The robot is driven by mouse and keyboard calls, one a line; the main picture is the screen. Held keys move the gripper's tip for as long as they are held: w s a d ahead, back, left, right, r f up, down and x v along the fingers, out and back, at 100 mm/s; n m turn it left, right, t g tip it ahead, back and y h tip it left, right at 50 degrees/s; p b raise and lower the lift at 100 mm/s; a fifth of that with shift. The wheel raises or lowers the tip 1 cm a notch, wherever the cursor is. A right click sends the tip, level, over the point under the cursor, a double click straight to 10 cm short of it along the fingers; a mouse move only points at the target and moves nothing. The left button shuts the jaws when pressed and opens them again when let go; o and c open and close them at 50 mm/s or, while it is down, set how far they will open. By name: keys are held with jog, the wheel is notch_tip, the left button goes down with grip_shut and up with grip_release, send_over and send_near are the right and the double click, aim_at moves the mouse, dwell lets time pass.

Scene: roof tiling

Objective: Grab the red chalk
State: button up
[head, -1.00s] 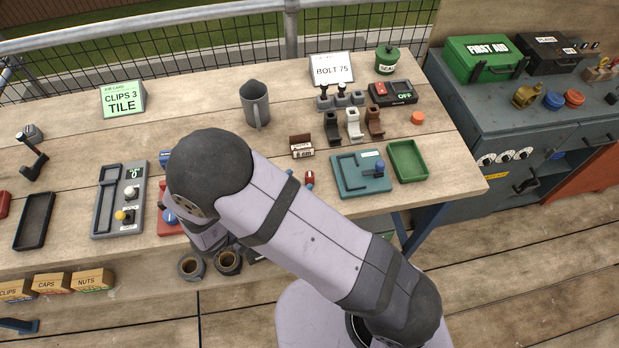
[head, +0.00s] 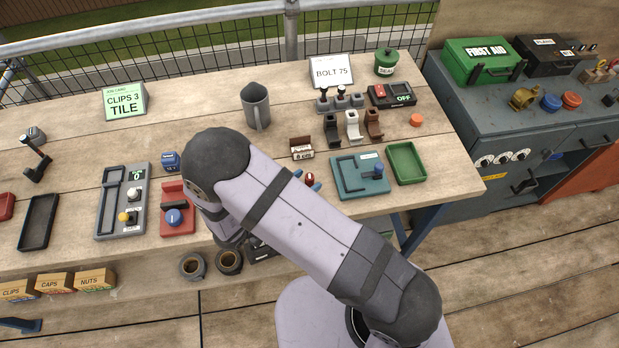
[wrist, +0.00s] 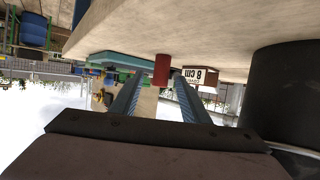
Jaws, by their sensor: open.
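The red chalk (head: 310,178) is a short red cylinder near the front edge of the bench, right of my arm in the head view. In the wrist view the chalk (wrist: 161,70) shows between and just beyond the tips of two blue fingers. My gripper (head: 307,181) is open, with its blue fingertips close around the chalk in the head view. In the wrist view my gripper (wrist: 157,78) has a gap on both sides of the chalk. Contact cannot be told. My forearm hides most of the gripper in the head view.
A small "8 cm" card box (head: 301,148) stands just behind the chalk. A teal slotted panel (head: 350,187) lies to its right, then a green tray (head: 407,163). A grey jug (head: 256,106) stands farther back. A red panel with a blue knob (head: 176,226) lies left of my arm.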

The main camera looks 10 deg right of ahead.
aim_at(306, 181)
jog(key=shift+p+x, duration=0.35)
jog(key=shift+x, duration=1.15)
grip_shut()
jog(key=shift+r, duration=0.1)
jog(key=shift+r+b, duration=0.7)
jog(key=shift+r, duration=4.15)
